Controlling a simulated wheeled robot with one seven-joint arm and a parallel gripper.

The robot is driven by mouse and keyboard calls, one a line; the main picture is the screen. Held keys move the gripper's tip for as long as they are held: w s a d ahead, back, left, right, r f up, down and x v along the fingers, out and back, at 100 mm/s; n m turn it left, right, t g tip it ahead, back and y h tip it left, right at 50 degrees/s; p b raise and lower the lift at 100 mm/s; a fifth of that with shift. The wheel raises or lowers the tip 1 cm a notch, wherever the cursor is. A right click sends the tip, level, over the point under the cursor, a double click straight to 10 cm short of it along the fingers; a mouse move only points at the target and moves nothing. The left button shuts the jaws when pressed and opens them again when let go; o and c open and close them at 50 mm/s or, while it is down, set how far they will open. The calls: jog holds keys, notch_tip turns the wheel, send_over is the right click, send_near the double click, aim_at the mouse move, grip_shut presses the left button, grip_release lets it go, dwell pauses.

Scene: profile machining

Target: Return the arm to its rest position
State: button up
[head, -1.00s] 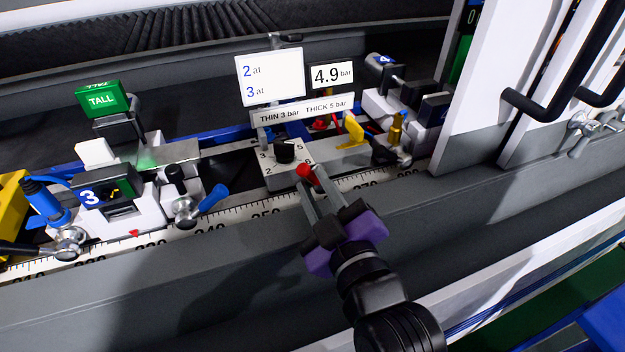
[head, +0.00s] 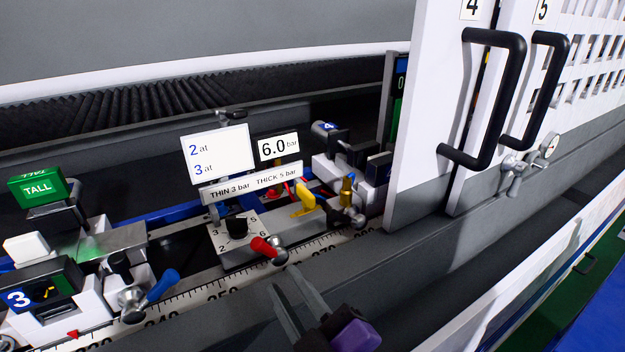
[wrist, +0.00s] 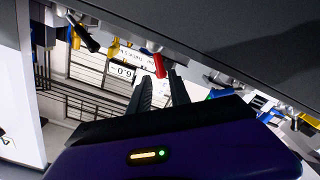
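My gripper (head: 287,281) is in the lower middle of the head view, with its purple body cut off by the bottom edge. Its two dark fingers are apart with nothing between them. In the wrist view the fingers (wrist: 160,84) point at the fixture, with a gap between them. The red-handled lever (head: 264,247) is beyond the fingertips, apart from them in the head view. The red handle also shows past the fingertips in the wrist view (wrist: 159,66). The rest of my arm is out of the head view.
The pressure display (head: 277,148) reads 6.0 bar, above the black dial knob (head: 237,228). Clamp unit 3 (head: 40,298) with a blue-handled lever (head: 162,285) is left. White doors with black handles (head: 487,100) stand right. A grey ledge (head: 400,255) runs along the front.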

jog(key=s+d+f+m+t+h+p, duration=0.1)
jog(key=s+d+m+t+h, duration=0.15)
jog(key=s+d+m, duration=0.35)
jog(key=s+d+f+m+t+h, duration=0.1)
jog(key=s+d+m+t+h, duration=0.2)
jog(key=d, duration=0.5)
jog(key=s+d+f+m+g+h+p, duration=0.1)
jog(key=s+d+f, duration=0.3)
jog(key=s, duration=0.6)
jog(key=s+d+f+m+g+h+p, duration=0.2)
jog(key=s+d+f+m+g+h, duration=0.1)
jog(key=s+d, duration=0.4)
jog(key=s+f+m+g, duration=0.1)
jog(key=s, duration=0.2)
jog(key=shift+s+d+f+g, duration=0.15)
jog(key=shift+s+g, duration=0.05)
jog(key=shift+g, duration=0.15)
jog(key=shift+h, duration=0.25)
